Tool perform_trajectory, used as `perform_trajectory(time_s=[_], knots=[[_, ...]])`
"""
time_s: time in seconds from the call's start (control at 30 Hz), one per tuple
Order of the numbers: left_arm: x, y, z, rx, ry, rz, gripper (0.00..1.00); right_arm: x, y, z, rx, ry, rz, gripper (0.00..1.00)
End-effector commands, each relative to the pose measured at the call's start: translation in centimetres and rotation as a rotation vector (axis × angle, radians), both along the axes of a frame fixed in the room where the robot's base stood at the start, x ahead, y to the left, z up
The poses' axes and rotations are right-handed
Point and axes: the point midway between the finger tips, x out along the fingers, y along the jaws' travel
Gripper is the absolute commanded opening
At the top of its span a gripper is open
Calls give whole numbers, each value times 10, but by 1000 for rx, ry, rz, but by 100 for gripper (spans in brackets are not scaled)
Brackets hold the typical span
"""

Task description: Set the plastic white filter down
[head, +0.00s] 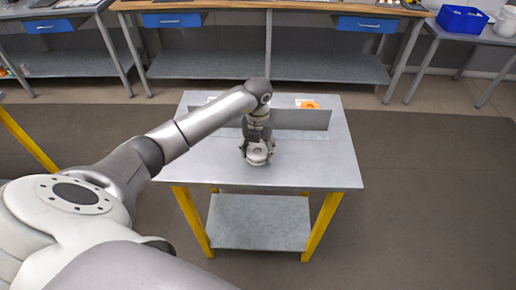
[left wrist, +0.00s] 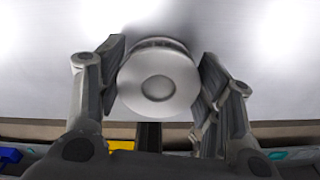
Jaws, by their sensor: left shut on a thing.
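The plastic white filter (head: 259,157) is a round, pale, disc-like piece with a recessed centre. In the left wrist view the filter (left wrist: 158,84) sits between the two finger pads. My left gripper (head: 257,150) points down over the grey table (head: 313,168) and is shut on the filter's sides. The left gripper's fingers (left wrist: 161,66) frame it closely in the wrist view. The filter is at or just above the tabletop; I cannot tell whether it touches. My right gripper is not in view.
An upright grey panel (head: 303,119) crosses the table behind the gripper. An orange round part (head: 310,105) lies behind it. The tabletop front and right are clear. Long workbenches stand at the back, with a blue bin (head: 462,20) at upper right.

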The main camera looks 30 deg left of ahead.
Motion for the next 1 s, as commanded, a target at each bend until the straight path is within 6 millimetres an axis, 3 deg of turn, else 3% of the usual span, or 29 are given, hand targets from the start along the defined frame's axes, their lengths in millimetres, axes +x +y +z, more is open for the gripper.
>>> perform_trajectory(time_s=[0.1, 0.47, 0.5, 0.63, 1.0], knots=[[0, 0, -8, -1, 0, 2, 43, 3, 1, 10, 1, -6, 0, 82], [1, 0, -15, 0, -3, 1, 43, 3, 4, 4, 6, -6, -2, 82], [1, 0, -14, 0, -4, 1, 63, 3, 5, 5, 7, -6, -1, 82], [1, 0, -13, -1, -4, 1, 80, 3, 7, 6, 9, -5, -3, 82], [1, 0, -12, -1, -4, 1, 82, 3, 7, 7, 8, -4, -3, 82]])
